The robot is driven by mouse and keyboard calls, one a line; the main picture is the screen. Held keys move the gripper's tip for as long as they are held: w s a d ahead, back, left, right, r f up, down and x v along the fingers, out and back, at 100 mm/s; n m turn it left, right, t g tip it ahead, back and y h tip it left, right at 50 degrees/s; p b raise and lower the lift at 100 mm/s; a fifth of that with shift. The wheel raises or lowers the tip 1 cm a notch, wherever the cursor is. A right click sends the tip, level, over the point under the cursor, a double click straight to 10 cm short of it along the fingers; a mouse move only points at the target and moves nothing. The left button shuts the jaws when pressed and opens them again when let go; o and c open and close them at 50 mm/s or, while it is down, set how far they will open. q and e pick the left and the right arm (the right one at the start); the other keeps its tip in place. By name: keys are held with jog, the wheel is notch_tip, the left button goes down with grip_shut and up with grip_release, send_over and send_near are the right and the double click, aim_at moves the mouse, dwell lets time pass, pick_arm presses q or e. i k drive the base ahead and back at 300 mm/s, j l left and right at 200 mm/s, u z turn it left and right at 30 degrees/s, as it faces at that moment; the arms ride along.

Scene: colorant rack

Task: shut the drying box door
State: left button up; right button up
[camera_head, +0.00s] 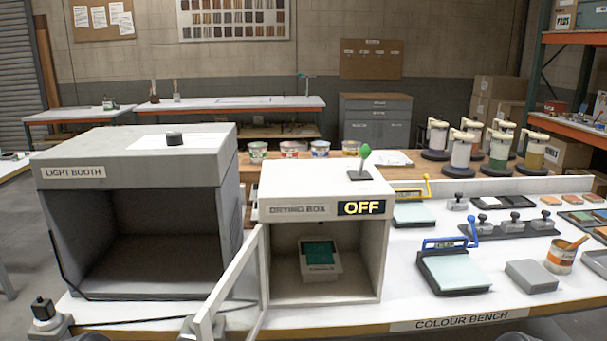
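The drying box (325,205) is a white cabinet on the bench, labelled DRYING BOX, with a sign reading OFF. Its door (257,285) is a clear pane in a white frame. It stands open at the box's left side, swung out towards me. The front opening is uncovered, and a small white holder with a teal panel (319,252) sits inside. Neither gripper can be made out. Grey shapes at the bottom edge, near the door and at the lower right, are too cut off to identify.
A grey light booth (135,165) stands left of the drying box, close to the open door. A black cable runs along the bench front. To the right are a blue-handled board (455,270), a grey block (531,276) and a tin (562,257) on the white bench (420,305).

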aim_at(203, 331)
jog(key=i+j+z, duration=0.15)
jog(key=j+z, duration=0.15)
jog(key=j, duration=0.25)
jog(key=i+j+z, duration=0.1)
jog(key=j+z, duration=0.2)
jog(key=j, duration=0.2)
jog(key=j+z, duration=0.3)
jog(key=j, duration=0.3)
